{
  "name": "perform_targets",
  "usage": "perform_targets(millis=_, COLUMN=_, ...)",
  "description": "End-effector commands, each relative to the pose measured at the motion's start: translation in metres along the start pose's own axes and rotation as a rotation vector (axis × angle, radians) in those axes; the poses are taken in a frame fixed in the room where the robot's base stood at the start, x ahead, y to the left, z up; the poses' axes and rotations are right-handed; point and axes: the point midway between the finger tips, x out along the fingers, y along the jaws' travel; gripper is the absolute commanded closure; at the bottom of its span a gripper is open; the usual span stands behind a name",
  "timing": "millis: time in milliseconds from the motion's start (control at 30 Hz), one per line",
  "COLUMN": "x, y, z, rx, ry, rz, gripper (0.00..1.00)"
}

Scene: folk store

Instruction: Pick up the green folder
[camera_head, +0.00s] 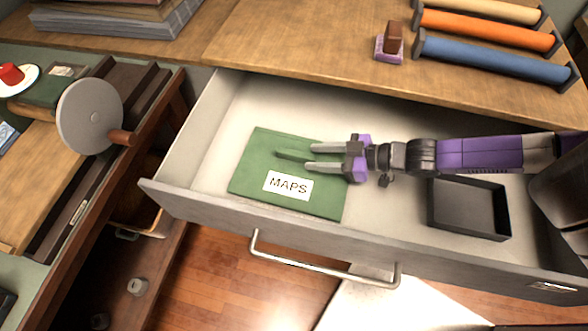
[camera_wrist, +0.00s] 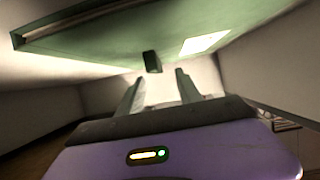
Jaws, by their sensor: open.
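The green folder (camera_head: 258,165) lies flat in the open drawer, with a white label reading MAPS facing up. A narrow dark green tab (camera_head: 292,155) stands on its upper face, near its middle. My gripper (camera_head: 310,157) is over the right part of the folder, its two fingers apart and pointing left toward the tab. In the wrist view, the folder (camera_wrist: 95,42) fills the top, and the tab (camera_wrist: 152,62) shows between and beyond the fingertips (camera_wrist: 159,76). I see nothing held. The gripper body covers part of the folder's right side.
The drawer's front wall (camera_head: 330,232) and its handle (camera_head: 325,268) are on the near side. A black open tray (camera_head: 468,208) sits in the drawer at right. The wooden top (camera_head: 300,45) borders the far side, with colored rolls (camera_head: 485,58) and a stamp (camera_head: 391,42).

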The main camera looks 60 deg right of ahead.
Motion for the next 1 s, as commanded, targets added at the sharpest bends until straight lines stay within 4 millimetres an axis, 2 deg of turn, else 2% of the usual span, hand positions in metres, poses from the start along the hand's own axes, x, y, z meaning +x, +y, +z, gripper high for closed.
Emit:
perform_targets(millis=300, x=0.041, y=0.006, z=0.007, rx=0.001, ry=0.001, rz=-0.002, gripper=0.58)
perform_targets(millis=400, x=0.049, y=0.006, z=0.007, rx=0.001, ry=0.001, rz=-0.001, gripper=0.58)
perform_targets(millis=667, x=0.052, y=0.006, z=0.007, rx=0.000, ry=0.000, rz=0.000, gripper=0.58)
perform_targets(millis=767, x=0.052, y=0.006, z=0.007, rx=0.000, ry=0.000, rz=0.000, gripper=0.74)
perform_targets(millis=900, x=0.052, y=0.006, z=0.007, rx=0.000, ry=0.000, rz=0.000, gripper=1.00)
perform_targets(millis=1000, x=0.052, y=0.006, z=0.007, rx=0.000, ry=0.000, rz=0.000, gripper=1.00)
